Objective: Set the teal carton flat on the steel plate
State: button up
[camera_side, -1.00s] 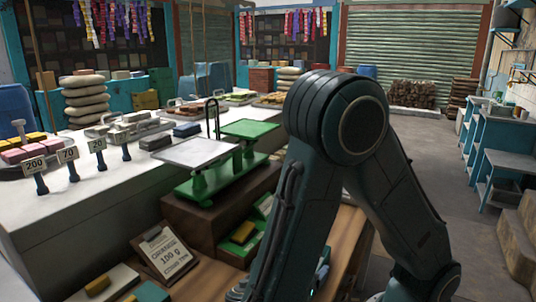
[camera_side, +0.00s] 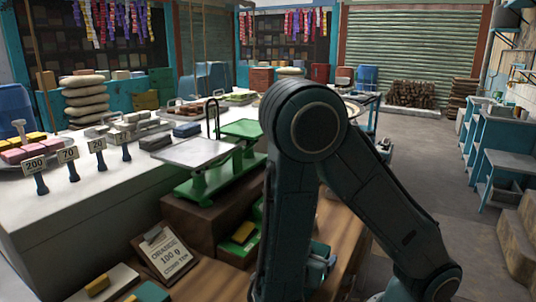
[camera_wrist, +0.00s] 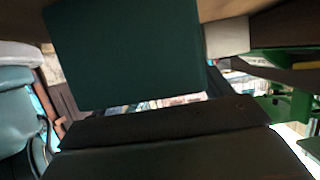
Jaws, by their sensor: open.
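The steel plate (camera_side: 195,152) is the flat grey pan on the near side of a green scale, and it looks empty. A teal block (camera_side: 150,292), cut off by the bottom edge of the side view, may be the teal carton. A large dark teal box face (camera_wrist: 125,55) fills the upper part of the wrist view; I cannot tell if it is the carton. My gripper (camera_wrist: 165,125) shows as a dark bar below that face and is open. In the side view it is mostly hidden behind my arm.
The green scale (camera_side: 205,184) stands on a brown wooden box (camera_side: 190,222), with a second, green pan (camera_side: 244,128) behind. A sign (camera_side: 166,252) leans in front. The white counter (camera_side: 90,185) holds weights and trays. A grey aisle floor (camera_side: 440,165) lies at the right.

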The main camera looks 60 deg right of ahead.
jog(key=shift+d+f, duration=0.2)
jog(key=shift+d, duration=0.25)
jog(key=c, duration=1.1)
jog(key=shift+r, duration=0.15)
jog(key=shift+r, duration=4.85)
